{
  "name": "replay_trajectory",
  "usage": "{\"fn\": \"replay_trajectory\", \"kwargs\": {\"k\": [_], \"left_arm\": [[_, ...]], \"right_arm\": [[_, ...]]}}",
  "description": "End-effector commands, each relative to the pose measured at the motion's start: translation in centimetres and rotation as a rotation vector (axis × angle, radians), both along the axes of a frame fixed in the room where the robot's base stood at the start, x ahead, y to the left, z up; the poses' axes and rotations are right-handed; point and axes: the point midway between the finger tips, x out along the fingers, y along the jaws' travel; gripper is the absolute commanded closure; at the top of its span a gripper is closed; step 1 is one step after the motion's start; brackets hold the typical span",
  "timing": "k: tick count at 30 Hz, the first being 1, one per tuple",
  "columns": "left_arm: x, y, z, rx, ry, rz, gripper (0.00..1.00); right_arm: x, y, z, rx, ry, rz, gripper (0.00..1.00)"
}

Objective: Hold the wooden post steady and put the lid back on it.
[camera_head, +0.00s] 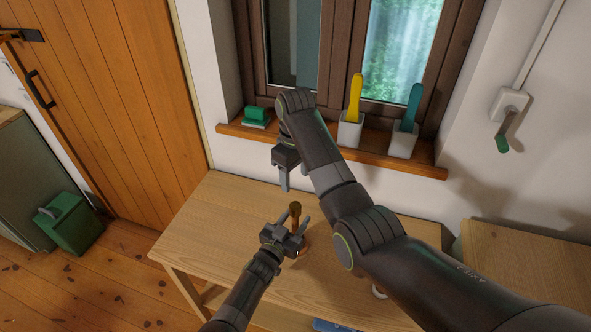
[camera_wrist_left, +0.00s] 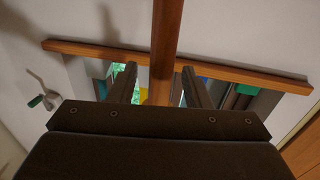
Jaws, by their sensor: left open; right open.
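The wooden post (camera_head: 295,209), brown with a darker rounded top, stands on the table. My left gripper (camera_head: 295,217) is open, with one finger on each side of the post. The left wrist view also shows the post (camera_wrist_left: 166,35) running between the two spread fingers (camera_wrist_left: 160,80); I see no clear grip on it. My right gripper (camera_head: 285,187) is open and empty, pointing down above the table, left of and behind the post. I cannot make out the lid for certain.
The light wooden table (camera_head: 220,225) is clear at its left. A pale round item (camera_head: 378,292) is partly hidden by my right arm.

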Motion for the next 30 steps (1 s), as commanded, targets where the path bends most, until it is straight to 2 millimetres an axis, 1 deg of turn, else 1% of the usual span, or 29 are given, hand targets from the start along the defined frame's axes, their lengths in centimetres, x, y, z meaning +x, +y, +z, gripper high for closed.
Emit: {"fn": "replay_trajectory", "kwargs": {"k": [5, 10, 15, 21, 24, 27, 30], "left_arm": [[-1.9, 1.1, 0.2, 0.001, 0.003, 0.002, 0.56], [-4.8, 2.8, 0.2, 0.002, 0.002, 0.003, 0.56], [-7.9, 4.4, 0.2, 0.002, 0.004, 0.002, 0.56], [-11.5, 6.5, 0.0, 0.002, 0.004, 0.002, 0.56], [-12.9, 7.2, 0.0, 0.002, 0.002, 0.001, 0.56], [-14.0, 7.8, -0.1, 0.001, 0.002, 0.002, 0.56], [-14.6, 8.1, 0.0, 0.001, 0.0, 0.0, 0.56]], "right_arm": [[0.0, 0.0, 1.3, 0.0, 0.0, 0.0, 0.44], [0.0, 0.0, 2.5, 0.0, 0.0, 0.0, 0.44], [0.0, 0.0, 3.3, 0.0, 0.0, 0.0, 0.44], [0.0, 0.0, 3.7, 0.0, 0.0, 0.0, 0.44], [0.0, 0.0, 3.8, 0.0, 0.0, 0.0, 0.44], [0.0, 0.0, 3.8, 0.0, 0.0, 0.0, 0.44], [0.0, 0.0, 3.8, 0.0, 0.0, 0.0, 0.44]]}}
